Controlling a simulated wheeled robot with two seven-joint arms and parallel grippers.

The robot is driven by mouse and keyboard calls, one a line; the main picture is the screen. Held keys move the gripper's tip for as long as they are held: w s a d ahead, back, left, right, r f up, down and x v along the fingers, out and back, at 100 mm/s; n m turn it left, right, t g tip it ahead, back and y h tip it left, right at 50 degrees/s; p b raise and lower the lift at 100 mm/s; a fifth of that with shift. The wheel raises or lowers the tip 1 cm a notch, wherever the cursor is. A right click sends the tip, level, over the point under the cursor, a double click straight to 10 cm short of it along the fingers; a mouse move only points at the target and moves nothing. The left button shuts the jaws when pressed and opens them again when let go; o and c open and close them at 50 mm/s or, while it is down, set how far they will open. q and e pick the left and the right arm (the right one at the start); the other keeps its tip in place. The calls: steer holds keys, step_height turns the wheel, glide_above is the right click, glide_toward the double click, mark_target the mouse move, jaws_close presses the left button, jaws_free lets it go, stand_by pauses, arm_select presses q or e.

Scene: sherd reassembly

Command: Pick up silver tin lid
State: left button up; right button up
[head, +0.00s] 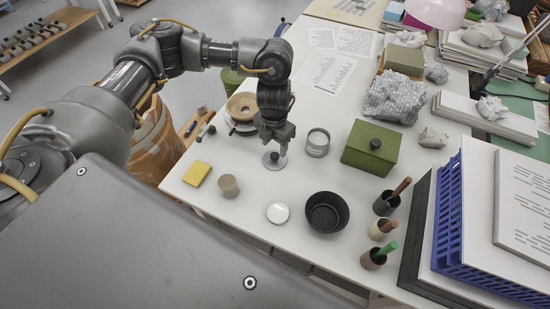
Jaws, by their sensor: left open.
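A shallow, round, silvery disc (278,212), which looks like the tin lid, lies flat on the white table (247,185), left of a black bowl. My left gripper (277,149) points down farther back on the table, apart from this disc. It is open, with nothing seen held. A small, round, pale grey piece (274,161) lies right below its fingers and is partly hidden by them. Whether the fingers touch it I cannot tell. An open silvery tin or ring (317,143) stands just right of the gripper. My right gripper is not in view.
The black bowl (327,213), a green box (370,147), a beige cup (228,186) and a yellow block (196,174) stand around. Several dark and pale cups with tools line the right. A wooden ring (242,106) is behind the gripper. The table's front middle is fairly clear.

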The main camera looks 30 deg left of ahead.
mark_target(274, 155)
arm_select(q)
steer(key=shift+f, duration=0.1)
step_height(274, 155, down, 5)
stand_by(0.3)
steer(key=shift+c, duration=0.3)
steer(key=c, duration=1)
